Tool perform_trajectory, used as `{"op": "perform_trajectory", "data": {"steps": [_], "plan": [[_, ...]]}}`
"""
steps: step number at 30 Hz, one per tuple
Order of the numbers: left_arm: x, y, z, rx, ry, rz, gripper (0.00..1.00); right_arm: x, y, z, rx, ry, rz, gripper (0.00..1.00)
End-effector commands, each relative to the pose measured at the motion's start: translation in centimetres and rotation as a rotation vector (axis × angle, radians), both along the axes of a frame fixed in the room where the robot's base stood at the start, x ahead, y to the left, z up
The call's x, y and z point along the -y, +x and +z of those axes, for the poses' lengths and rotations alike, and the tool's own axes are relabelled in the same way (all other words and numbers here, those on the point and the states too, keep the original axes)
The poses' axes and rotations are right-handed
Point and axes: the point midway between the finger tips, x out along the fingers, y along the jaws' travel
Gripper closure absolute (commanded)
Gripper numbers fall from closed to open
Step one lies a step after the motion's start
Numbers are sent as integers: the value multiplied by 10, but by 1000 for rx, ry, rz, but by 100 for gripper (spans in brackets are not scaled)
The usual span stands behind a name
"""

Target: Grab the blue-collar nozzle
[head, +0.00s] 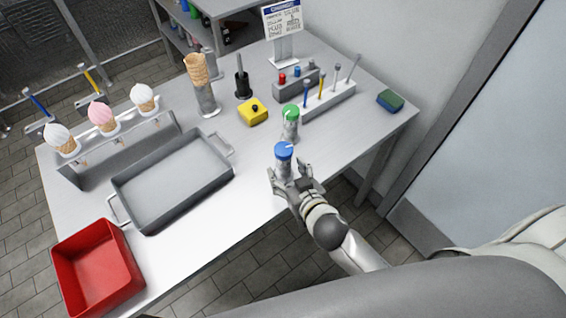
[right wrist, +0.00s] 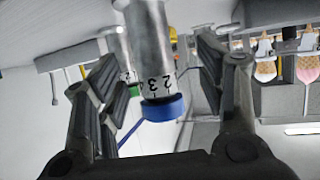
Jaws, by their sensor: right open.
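The blue-collar nozzle (head: 284,152) stands near the table's front edge in the head view, a metal cylinder with a blue band at its top. My right gripper (head: 288,173) is at it, with its fingers on either side of the lower body. In the right wrist view, which looks upside down, the nozzle's metal body and blue collar (right wrist: 162,110) lie between the two spread fingers. Gaps show on both sides, so the gripper is open around it. Dark digits are on the body. The nozzle's base is partly hidden by my gripper. My left gripper is not in view.
A similar green-collar nozzle (head: 291,128) stands close behind. A yellow block (head: 253,112), a tool rack (head: 330,99) and a green-blue sponge (head: 390,100) are farther back. A grey tray (head: 172,180), an ice-cream cone holder (head: 118,152) and a red bin (head: 97,268) are to the left.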

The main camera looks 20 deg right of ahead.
Motion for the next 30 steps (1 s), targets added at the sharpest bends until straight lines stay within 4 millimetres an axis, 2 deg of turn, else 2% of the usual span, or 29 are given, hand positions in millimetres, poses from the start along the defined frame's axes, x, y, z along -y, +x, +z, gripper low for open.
{"op": "perform_trajectory", "data": {"steps": [5, 15, 26, 30], "plan": [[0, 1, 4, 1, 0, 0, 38, 0, 9, -3, 1, 0, 1, 36], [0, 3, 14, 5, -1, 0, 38, 3, 45, -20, -1, 0, 0, 36], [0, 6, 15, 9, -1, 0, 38, 2, 50, -23, -1, 0, 1, 36], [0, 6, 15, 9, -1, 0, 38, 2, 50, -23, -1, 0, 1, 54]]}}
